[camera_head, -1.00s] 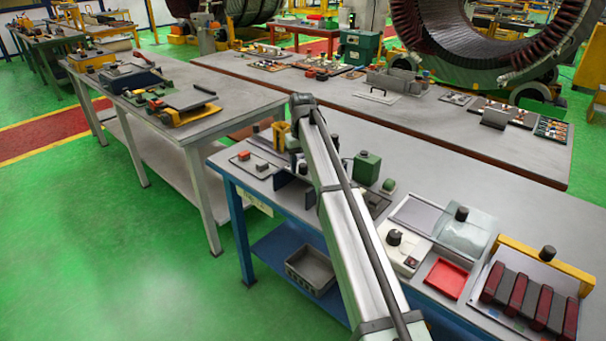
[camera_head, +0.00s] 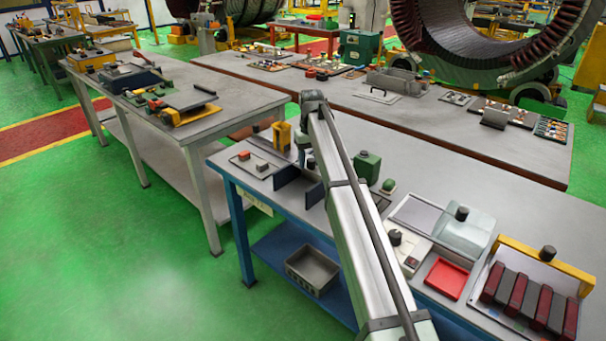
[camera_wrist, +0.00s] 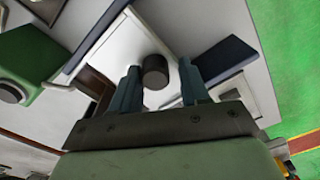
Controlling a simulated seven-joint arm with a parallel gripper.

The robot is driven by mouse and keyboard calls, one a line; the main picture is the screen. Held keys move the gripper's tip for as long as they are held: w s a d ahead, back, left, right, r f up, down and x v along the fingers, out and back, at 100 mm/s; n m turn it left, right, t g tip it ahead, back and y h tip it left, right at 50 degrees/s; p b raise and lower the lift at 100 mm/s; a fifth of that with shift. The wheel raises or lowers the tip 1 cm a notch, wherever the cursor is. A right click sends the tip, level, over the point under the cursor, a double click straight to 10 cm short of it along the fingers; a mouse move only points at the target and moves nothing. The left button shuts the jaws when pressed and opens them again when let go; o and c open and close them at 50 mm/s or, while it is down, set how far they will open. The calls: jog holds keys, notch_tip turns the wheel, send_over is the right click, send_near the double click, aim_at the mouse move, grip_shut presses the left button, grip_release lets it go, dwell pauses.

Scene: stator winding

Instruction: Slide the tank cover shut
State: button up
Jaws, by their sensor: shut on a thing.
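My gripper (camera_wrist: 158,82) has its two blue-grey fingers on either side of a round black knob (camera_wrist: 155,70) and is shut on it. The knob stands on a white plate (camera_wrist: 118,48), between two dark blue panels (camera_wrist: 226,60). I cannot tell which of these is the tank cover.
A green block (camera_head: 367,167) with a dark cap stands just right of my gripper; it also shows in the wrist view (camera_wrist: 32,62). A yellow block (camera_head: 281,136) stands to the left. A red tray (camera_head: 446,279) and a white control box (camera_head: 405,246) lie to the right.

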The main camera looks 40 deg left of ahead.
jog(key=shift+w+d+f, duration=0.2)
jog(key=shift+w+f, duration=0.05)
jog(key=shift+w, duration=0.45)
jog(key=shift+w+d+f, duration=0.15)
jog(key=shift+w+f, duration=0.05)
jog(key=shift+w, duration=0.5)
jog(key=shift+w+d+f, duration=0.2)
jog(key=shift+w+f, duration=0.05)
jog(key=shift+w, duration=0.45)
jog(key=o, duration=0.6)
jog(key=shift+c, duration=0.2)
jog(key=shift+r, duration=0.1)
jog(key=shift+w+a+r, duration=0.1)
jog(key=shift+a+r, duration=0.15)
jog(key=shift+r, duration=0.6)
jog(key=shift+a+r, duration=0.2)
jog(key=shift+r, duration=2.1)
